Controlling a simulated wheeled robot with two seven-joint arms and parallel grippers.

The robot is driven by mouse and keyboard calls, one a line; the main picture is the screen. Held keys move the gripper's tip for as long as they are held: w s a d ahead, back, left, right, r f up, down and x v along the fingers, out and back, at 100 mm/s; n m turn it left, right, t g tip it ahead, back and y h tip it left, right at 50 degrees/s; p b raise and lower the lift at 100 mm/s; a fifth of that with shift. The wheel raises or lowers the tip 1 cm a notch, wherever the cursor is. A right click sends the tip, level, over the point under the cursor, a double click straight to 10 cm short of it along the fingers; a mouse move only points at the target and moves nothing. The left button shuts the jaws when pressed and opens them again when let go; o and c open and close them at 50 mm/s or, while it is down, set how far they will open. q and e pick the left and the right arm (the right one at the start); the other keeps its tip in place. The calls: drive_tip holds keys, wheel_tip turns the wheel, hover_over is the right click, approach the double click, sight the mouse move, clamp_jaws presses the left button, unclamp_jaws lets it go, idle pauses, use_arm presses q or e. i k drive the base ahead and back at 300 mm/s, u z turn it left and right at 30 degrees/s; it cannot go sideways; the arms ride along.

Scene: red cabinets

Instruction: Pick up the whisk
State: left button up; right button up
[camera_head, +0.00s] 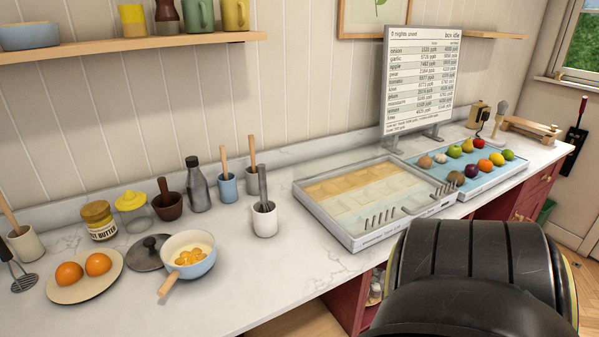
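I cannot make out a clear whisk. A dark-handled utensil with a slotted metal head (22,283) lies at the left edge of the counter, and it looks more like a masher. Neither of my grippers shows in the head view.
A blue pan (203,266) and a plate (62,293) with two orange fruits stand at left. A large divided tray (352,241), a blue produce tray (487,184) and a sign (418,80) are at right. Bare counter (275,275) lies in front. My black body part blocks the lower right.

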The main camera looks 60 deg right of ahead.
sight(261, 167)
drive_tip(key=k, duration=0.45)
drive_tip(key=z, duration=0.75)
